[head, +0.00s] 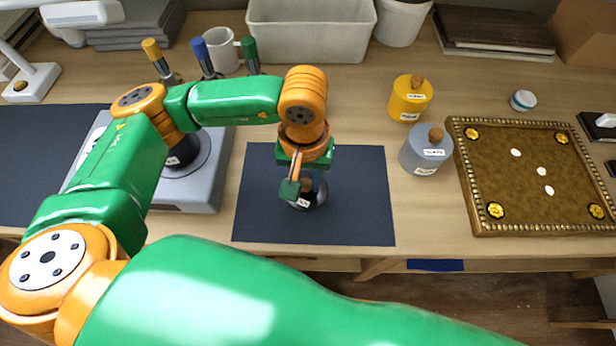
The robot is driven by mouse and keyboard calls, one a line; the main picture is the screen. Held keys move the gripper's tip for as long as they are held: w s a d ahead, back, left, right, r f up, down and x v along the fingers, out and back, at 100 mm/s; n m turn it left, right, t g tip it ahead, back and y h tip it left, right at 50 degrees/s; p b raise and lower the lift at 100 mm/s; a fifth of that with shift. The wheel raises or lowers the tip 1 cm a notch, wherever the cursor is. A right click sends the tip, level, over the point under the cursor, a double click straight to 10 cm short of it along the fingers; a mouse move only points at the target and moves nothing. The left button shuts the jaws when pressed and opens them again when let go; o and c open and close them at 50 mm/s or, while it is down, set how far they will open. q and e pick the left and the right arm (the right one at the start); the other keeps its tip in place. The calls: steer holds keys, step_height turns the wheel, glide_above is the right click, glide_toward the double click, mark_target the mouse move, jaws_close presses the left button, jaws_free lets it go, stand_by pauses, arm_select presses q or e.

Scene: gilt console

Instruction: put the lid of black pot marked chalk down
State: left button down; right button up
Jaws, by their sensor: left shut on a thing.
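My left gripper (292,189) points down over the dark blue mat (360,200) and is shut on a dark lid (321,191) with a brown knob and a small white label. The gripper partly hides the lid; whether the lid touches the mat is unclear. A black pot (184,153) with a white label stands on the grey scale-like device (205,185) to the left, partly hidden by my left arm. Its label is too small to read. My right gripper is not in view.
A yellow pot (409,98) and a grey-blue pot (425,150), both with wooden knobs, stand right of the mat. A gilt-edged brown tray (510,200) lies farther right, a small white-topped jar (523,100) behind it. A pale bin (310,28) stands behind. The mat's right part is bare.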

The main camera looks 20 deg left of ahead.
arm_select(q)
steer(key=shift+s+a+f+b, duration=0.1)
steer(key=shift+a+f+b, duration=0.1)
steer(key=shift+a+b, duration=0.1)
steer(key=c, duration=0.6)
jaws_free()
steer(key=shift+d, duration=0.1)
steer(key=shift+r, duration=0.1)
steer(key=shift+r+p, duration=0.4)
steer(key=shift+p, duration=0.15)
step_height(320, 180, up, 12)
steer(key=b, duration=0.1)
steer(key=shift+f+b, duration=0.25)
steer(key=shift+b, duration=0.05)
